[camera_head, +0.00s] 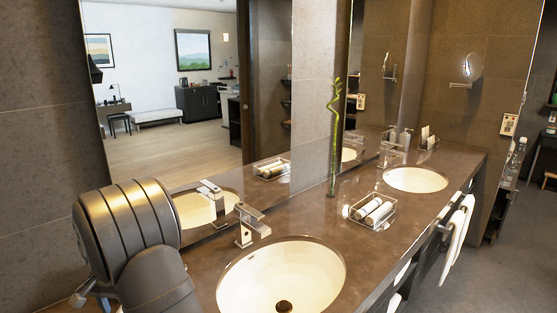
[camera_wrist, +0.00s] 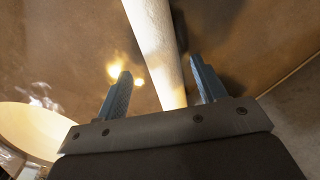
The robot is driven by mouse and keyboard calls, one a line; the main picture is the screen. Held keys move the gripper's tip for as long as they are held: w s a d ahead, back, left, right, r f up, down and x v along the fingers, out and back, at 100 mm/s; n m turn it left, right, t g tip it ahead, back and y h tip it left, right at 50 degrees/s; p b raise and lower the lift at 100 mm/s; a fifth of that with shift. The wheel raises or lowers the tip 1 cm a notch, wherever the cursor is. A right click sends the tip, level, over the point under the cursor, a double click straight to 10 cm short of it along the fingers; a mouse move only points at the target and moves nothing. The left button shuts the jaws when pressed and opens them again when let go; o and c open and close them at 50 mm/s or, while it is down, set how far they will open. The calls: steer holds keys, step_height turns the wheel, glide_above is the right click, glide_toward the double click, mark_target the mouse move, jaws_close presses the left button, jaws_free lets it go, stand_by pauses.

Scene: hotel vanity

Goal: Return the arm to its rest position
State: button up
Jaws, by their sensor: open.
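My arm shows at the lower left of the head view as dark grey rounded links. My gripper (camera_wrist: 161,70) shows in the wrist view, its two blue-grey fingers apart. A long pale cylinder (camera_wrist: 152,35), perhaps a rolled towel, runs from the top edge down to between the fingers. I cannot tell whether it touches them; its lower end is hidden by the gripper body. In the head view the fingers cannot be made out clearly.
The brown vanity counter (camera_head: 310,215) holds a near basin (camera_head: 255,270), a far basin (camera_head: 415,180), a faucet (camera_head: 247,225), a tray of rolled towels (camera_head: 373,211) and a green bamboo stalk (camera_head: 334,140). A mirror stands behind. White towels (camera_head: 458,230) hang at the front.

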step_height(320, 180, up, 2)
steer(key=shift+r, duration=0.1)
steer(key=w+d+r, duration=0.3)
steer(key=d+r, duration=0.4)
steer(key=d, duration=0.4)
steer(key=shift+m, duration=0.3)
steer(key=f, duration=0.3)
steer(key=w+f, duration=0.1)
steer(key=f, duration=0.6)
steer(key=shift+w+a, duration=0.15)
steer(key=shift+a, duration=0.2)
steer(key=shift+f, duration=0.55)
